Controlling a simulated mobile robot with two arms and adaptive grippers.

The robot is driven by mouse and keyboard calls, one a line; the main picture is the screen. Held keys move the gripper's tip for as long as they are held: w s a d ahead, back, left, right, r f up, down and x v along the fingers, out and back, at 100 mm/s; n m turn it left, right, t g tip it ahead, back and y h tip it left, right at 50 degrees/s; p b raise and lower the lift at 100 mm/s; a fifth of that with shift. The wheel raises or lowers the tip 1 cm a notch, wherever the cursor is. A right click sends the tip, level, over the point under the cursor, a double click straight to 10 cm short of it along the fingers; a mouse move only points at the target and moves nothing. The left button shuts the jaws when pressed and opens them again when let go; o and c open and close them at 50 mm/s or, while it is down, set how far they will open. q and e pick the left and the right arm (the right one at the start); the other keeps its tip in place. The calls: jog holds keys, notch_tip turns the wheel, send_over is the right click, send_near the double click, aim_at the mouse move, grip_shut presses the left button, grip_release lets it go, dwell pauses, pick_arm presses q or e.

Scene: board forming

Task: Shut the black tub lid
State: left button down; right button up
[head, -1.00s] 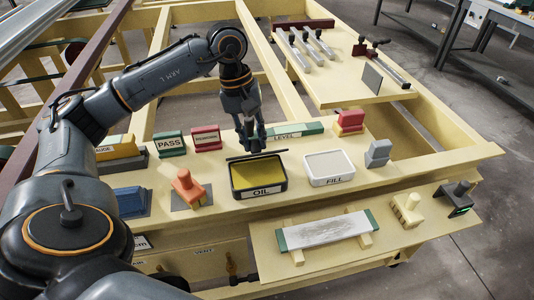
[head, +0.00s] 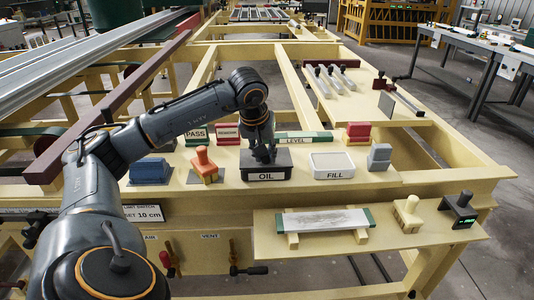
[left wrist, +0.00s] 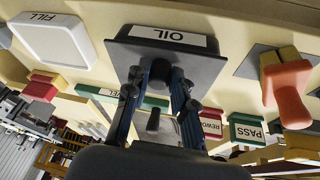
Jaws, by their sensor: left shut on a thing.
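The black tub (head: 266,177), labelled OIL, stands on the cream bench top in the head view. Its dark lid (head: 285,160) lies over the opening and no yellow inside shows. My left gripper (head: 264,158) is directly above the lid, fingers pointing down. In the left wrist view the gripper (left wrist: 158,88) is shut on a dark knob at the middle of the lid (left wrist: 200,66). The fingers partly hide the knob. My right gripper is not in view.
A white tub (head: 332,163) labelled FILL stands just right of the black tub. An orange-handled stamp (head: 203,160) stands to its left. PASS (head: 197,134) and REWORK blocks stand behind. A front shelf (head: 380,236) holds a green-ended board (head: 325,220).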

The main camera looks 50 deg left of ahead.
pick_arm(q)
jog(key=shift+s+d+f, duration=0.2)
jog(key=shift+d+f, duration=0.05)
jog(key=shift+f, duration=0.3)
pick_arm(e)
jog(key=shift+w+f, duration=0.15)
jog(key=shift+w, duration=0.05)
pick_arm(q)
jog(key=shift+f, duration=0.1)
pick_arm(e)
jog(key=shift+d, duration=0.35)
pick_arm(q)
jog(key=c, duration=1.2)
grip_release()
jog(key=shift+d, duration=0.1)
jog(key=shift+o, duration=0.3)
jog(key=shift+w, duration=0.1)
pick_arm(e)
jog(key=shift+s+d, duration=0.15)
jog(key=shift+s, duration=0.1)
pick_arm(q)
jog(key=shift+r, duration=0.2)
jog(key=shift+r, duration=0.25)
jog(key=v, duration=1.1)
jog(key=shift+s+r, duration=0.2)
